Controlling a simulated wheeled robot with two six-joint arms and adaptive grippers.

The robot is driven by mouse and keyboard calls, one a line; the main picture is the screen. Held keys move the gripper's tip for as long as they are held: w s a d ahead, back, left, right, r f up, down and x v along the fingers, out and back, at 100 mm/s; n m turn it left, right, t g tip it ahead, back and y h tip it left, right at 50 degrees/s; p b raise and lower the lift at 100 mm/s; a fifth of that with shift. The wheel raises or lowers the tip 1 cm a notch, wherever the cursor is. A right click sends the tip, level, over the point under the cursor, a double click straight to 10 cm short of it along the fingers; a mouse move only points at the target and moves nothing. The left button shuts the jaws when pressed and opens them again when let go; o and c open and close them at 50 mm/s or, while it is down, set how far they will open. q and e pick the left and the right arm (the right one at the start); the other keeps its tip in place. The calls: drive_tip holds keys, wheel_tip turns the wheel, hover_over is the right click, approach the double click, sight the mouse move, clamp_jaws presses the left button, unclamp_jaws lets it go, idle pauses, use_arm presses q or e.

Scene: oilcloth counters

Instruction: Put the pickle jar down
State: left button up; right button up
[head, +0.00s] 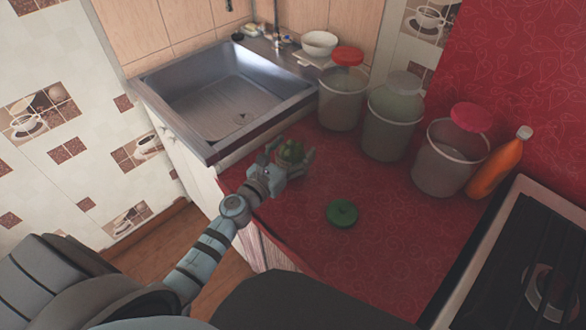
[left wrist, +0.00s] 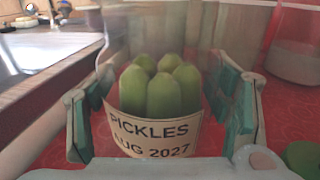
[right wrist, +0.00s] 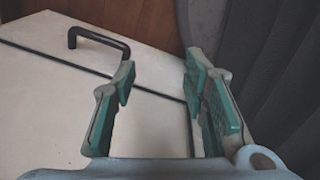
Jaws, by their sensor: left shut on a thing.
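The pickle jar (head: 291,152) is clear, without a lid, and holds several green pickles. In the left wrist view its label (left wrist: 155,133) reads "PICKLES AUG 2027". My left gripper (head: 288,160) is shut on the jar, with green pads on both sides of it. The jar looks upright, over the red counter near the sink; I cannot tell whether its base touches the counter. A green lid (head: 342,213) lies on the counter, nearer to me and to the right. My right gripper (right wrist: 160,90) is open and empty in front of a white cabinet front.
The steel sink (head: 164,83) adjoins the red counter (head: 375,200) at the left. Several large clear containers (head: 343,98) stand along the back. An orange bottle (head: 497,168) and the stove (head: 530,260) are at the right. The counter around the lid is clear.

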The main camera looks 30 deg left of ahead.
use_arm(q)
wheel_tip(320, 180, down, 3)
drive_tip(key=shift+f+b, duration=0.1)
drive_tip(key=shift+b, duration=1.05)
drive_tip(key=shift+r+p, duration=0.25)
drive_tip(key=shift+p, duration=0.05)
drive_tip(key=shift+f, duration=0.2)
drive_tip(key=o, duration=1.9)
